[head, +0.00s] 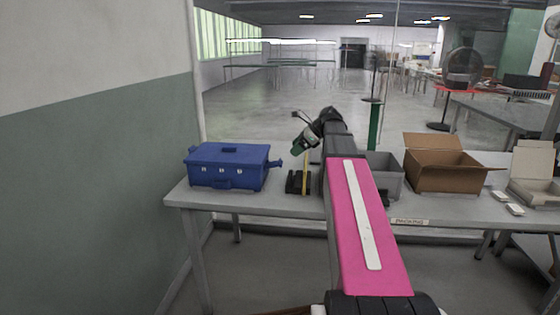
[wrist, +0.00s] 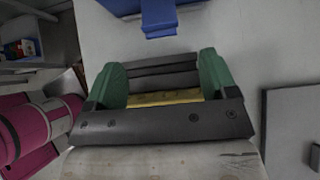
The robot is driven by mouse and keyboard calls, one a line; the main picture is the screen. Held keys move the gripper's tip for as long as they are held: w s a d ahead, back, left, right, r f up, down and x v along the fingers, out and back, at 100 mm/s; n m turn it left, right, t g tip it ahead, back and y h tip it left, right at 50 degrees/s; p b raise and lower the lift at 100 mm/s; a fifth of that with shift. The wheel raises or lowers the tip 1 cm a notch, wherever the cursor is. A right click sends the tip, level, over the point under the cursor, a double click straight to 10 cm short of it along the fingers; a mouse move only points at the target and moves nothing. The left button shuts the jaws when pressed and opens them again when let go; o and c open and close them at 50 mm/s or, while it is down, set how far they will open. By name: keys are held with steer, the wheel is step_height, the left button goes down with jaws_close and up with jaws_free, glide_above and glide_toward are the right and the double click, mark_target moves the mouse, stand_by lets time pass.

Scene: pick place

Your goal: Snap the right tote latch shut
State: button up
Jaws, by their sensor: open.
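A blue tote (head: 228,165) with its lid down stands at the left end of the table. A blue piece, perhaps the right latch (head: 274,163), sticks out from its right side; whether it is open is too small to tell. My gripper (head: 299,148) is above the table, to the right of the tote and apart from it. In the wrist view my gripper (wrist: 162,62) has its green fingers spread, with no tote part between them. A blue part (wrist: 158,18) at the top edge of that view lies beyond the fingertips.
A black holder with a yellow upright (head: 306,174) stands just right of the tote, below my gripper. Farther right are a grey bin (head: 384,175), an open cardboard box (head: 440,168) and small white items (head: 507,203).

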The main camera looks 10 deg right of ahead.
mark_target(280, 161)
steer(key=x, duration=0.9)
steer(key=c, duration=0.8)
